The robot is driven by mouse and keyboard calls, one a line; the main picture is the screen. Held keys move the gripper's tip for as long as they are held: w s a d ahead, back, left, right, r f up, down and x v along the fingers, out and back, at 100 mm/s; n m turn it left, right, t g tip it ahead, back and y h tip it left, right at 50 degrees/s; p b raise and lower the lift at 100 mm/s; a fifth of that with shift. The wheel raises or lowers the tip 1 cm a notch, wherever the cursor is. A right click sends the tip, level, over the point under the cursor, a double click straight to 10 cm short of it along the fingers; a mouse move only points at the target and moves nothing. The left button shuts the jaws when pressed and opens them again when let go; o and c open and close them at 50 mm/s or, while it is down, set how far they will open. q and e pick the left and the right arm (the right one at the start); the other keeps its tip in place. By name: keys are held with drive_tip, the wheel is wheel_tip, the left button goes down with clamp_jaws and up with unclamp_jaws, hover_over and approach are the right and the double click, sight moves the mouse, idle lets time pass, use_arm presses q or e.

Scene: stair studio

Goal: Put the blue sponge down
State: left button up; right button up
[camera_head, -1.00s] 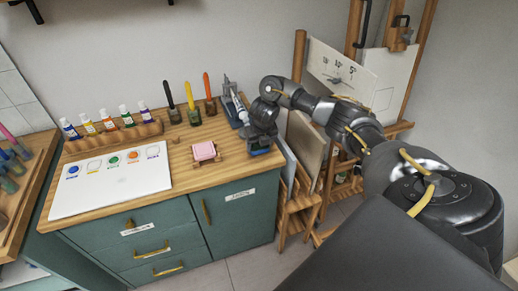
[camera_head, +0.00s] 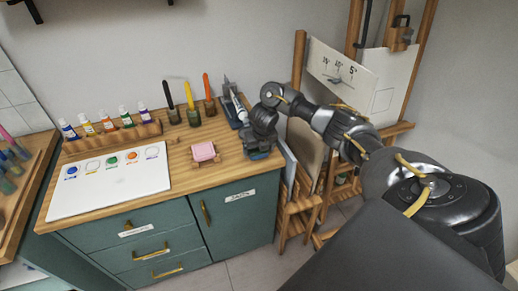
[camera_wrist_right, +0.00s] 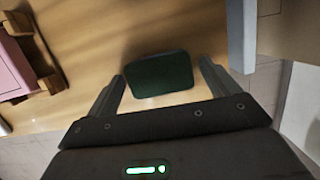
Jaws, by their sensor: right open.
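The blue sponge (camera_wrist_right: 160,74) shows in the right wrist view as a rounded block with a dark green upper face, lying on the wooden cabinet top. In the head view only a thin blue-green edge of it (camera_head: 259,155) shows below my right gripper, near the right end of the top. My right gripper (camera_wrist_right: 164,72) is open, with one finger on each side of the sponge. A gap shows at the right finger; I cannot tell whether the left finger touches it. My left gripper is not in view.
A pink block (camera_head: 204,151) sits on a small wooden rack left of my gripper. A grey holder with a tube (camera_head: 238,110) stands just behind it. Brush jars (camera_head: 194,116), a paint tube rack (camera_head: 115,135) and a white palette sheet (camera_head: 105,193) stand further left. An easel (camera_head: 300,210) stands right.

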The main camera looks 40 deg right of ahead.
drive_tip(key=shift+r, duration=0.3)
drive_tip(key=p+v, duration=0.5)
drive_tip(key=v, duration=0.6)
drive_tip(key=shift+r, duration=0.35)
drive_tip(key=shift+s+a, duration=0.1)
drive_tip(key=shift+a, duration=0.1)
